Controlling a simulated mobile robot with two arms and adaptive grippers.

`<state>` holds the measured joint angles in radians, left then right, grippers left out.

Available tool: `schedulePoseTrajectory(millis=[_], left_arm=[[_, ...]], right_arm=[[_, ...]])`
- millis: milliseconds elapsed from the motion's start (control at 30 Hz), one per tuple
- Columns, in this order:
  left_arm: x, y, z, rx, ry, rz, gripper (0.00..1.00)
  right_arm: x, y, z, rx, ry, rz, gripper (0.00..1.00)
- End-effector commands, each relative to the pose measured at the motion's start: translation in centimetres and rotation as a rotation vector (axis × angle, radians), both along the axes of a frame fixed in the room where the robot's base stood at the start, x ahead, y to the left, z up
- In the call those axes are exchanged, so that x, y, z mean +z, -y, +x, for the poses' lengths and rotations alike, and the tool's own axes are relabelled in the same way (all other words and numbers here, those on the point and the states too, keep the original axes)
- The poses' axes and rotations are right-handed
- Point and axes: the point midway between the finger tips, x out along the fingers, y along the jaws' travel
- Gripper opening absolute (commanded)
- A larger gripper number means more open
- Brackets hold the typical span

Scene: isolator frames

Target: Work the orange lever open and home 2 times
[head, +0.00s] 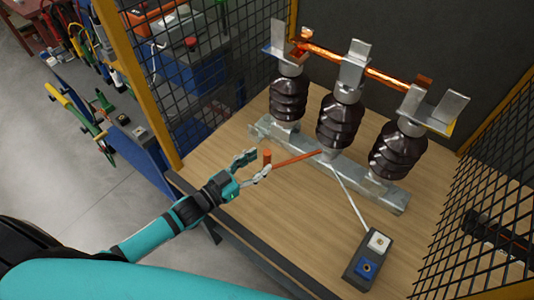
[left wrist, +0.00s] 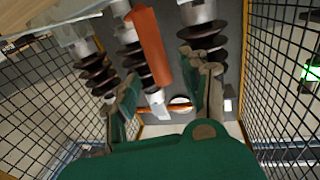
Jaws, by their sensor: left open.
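The orange lever (head: 297,159) reaches left from the base of the middle insulator and ends in an upright orange grip (head: 267,157). My left gripper (head: 257,166) is open at this grip, with its fingers close around it. In the left wrist view the orange grip (left wrist: 149,45) shows just beyond and between the spread fingers of my left gripper (left wrist: 165,92); I cannot tell whether they touch. The copper bar (head: 365,66) lies across the tops of the insulators, through the middle metal clamp (head: 354,65). My right gripper is not in view.
Dark ribbed insulators (head: 338,122) stand on a grey metal rail (head: 262,131) on the wooden table (head: 255,220). A small box with a white and a blue button (head: 367,266) sits at the front right. Mesh panels (head: 215,62) with yellow posts flank the table.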

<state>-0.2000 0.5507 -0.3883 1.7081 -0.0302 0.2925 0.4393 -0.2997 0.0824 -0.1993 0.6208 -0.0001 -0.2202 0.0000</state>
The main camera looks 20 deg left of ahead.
Motion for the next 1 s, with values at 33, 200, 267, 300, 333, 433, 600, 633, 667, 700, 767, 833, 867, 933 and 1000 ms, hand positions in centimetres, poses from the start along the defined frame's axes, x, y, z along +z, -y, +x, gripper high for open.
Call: schedulePoseTrajectory(millis=[33, 200, 267, 300, 333, 433, 600, 633, 667, 700, 767, 833, 867, 933, 1000], left_arm=[[0.2, 0.5, 0.9, 0.000, 0.002, -0.001, 0.46], [0.1, 1.6, 2.6, 0.000, -0.001, -0.001, 0.46], [0.1, 1.8, 3.0, 0.000, -0.001, -0.001, 0.46], [0.1, 1.9, 3.2, 0.000, -0.001, -0.001, 0.46], [0.1, 2.0, 3.3, 0.000, 0.000, 0.000, 0.46], [0.0, 2.1, 3.4, 0.000, -0.001, 0.000, 0.46], [0.0, 2.1, 3.3, 0.000, -0.001, 0.000, 0.46], [0.0, 2.1, 3.3, 0.000, -0.001, 0.000, 0.44], [0.0, 2.1, 3.3, 0.000, -0.001, 0.000, 0.41], [0.0, 2.1, 3.3, 0.000, -0.001, 0.000, 0.35], [0.0, 2.1, 3.3, 0.000, -0.001, 0.000, 0.27], [0.0, 2.1, 3.3, 0.000, -0.001, 0.000, 0.18], [0.0, 2.1, 3.3, 0.000, -0.001, 0.000, 0.14], [0.0, 2.0, 3.3, 0.000, -0.001, 0.000, 0.05], [0.0, 2.0, 3.3, 0.000, -0.001, 0.000, 0.00]], right_arm=[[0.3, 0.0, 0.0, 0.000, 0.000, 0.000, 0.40], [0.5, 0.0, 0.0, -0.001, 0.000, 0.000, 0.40], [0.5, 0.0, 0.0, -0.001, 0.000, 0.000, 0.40], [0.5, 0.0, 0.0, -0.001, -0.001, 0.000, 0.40], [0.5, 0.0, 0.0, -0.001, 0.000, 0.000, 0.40], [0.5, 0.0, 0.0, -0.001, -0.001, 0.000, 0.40], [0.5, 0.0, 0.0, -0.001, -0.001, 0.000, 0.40], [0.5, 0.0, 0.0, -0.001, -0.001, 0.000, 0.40], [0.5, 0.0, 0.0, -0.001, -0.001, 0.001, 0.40], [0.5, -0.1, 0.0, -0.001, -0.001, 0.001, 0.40], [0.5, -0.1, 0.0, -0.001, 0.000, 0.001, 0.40], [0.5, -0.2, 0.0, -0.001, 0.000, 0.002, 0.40], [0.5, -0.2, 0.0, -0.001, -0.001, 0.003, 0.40], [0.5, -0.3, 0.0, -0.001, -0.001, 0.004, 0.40], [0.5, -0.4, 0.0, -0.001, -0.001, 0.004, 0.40]])
